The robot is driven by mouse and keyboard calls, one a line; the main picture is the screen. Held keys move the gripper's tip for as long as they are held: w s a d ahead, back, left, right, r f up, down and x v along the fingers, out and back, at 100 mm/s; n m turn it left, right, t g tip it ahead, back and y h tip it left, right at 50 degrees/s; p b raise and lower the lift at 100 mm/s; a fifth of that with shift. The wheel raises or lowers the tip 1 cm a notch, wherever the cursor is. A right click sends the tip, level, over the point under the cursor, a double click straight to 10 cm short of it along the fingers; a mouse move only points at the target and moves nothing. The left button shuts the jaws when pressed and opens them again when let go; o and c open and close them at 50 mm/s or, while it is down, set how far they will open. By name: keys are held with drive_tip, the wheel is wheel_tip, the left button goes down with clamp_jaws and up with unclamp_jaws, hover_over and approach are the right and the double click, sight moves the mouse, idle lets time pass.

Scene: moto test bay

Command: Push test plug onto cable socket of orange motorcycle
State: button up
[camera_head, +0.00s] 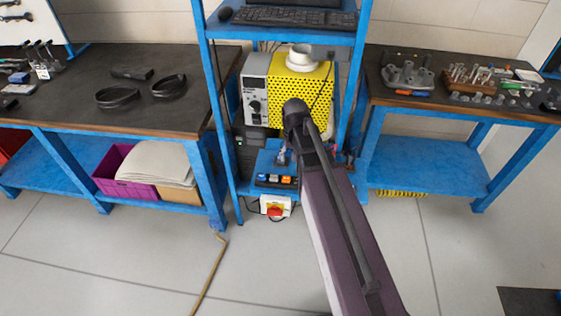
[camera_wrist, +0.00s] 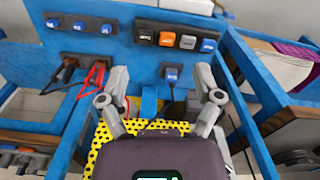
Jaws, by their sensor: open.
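My gripper (camera_wrist: 161,73) is open in the wrist view, its two grey fingers spread and nothing held between them. They point toward a blue panel (camera_wrist: 130,58). A dark plug with a blue label (camera_wrist: 172,73) sits on this panel, in line with the gap between the fingers; I see no contact. In the head view the row shows on the blue shelf (camera_head: 272,166), beside my arm. No motorcycle or cable socket is clearly recognisable.
Blue-labelled plugs (camera_wrist: 80,27) and red and black leads (camera_wrist: 97,72) lie left in the wrist view. A yellow perforated box (camera_head: 303,80) stands behind my arm. Workbenches flank the rack on the left (camera_head: 60,110) and right (camera_head: 440,100). The floor ahead is mostly clear.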

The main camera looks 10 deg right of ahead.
drive_tip(key=w+f+m+b, duration=0.1)
drive_tip(key=w+f+b, duration=0.1)
drive_tip(key=w, duration=0.8)
drive_tip(key=w+f+m+b, duration=0.1)
drive_tip(key=w+f+b, duration=0.2)
drive_tip(key=w, duration=0.7)
drive_tip(key=shift+f, duration=0.5)
drive_tip(key=shift+s+f+b, duration=0.1)
drive_tip(key=shift+f+b, duration=0.05)
drive_tip(key=shift+b, duration=0.15)
wheel_tip(320, 180, down, 8)
drive_tip(key=b, duration=0.8)
drive_tip(key=shift+f, duration=0.15)
drive_tip(key=shift+s+f+b, duration=0.15)
drive_tip(key=shift+f+b, duration=2.45)
drive_tip(key=shift+b, duration=0.15)
clamp_jaws()
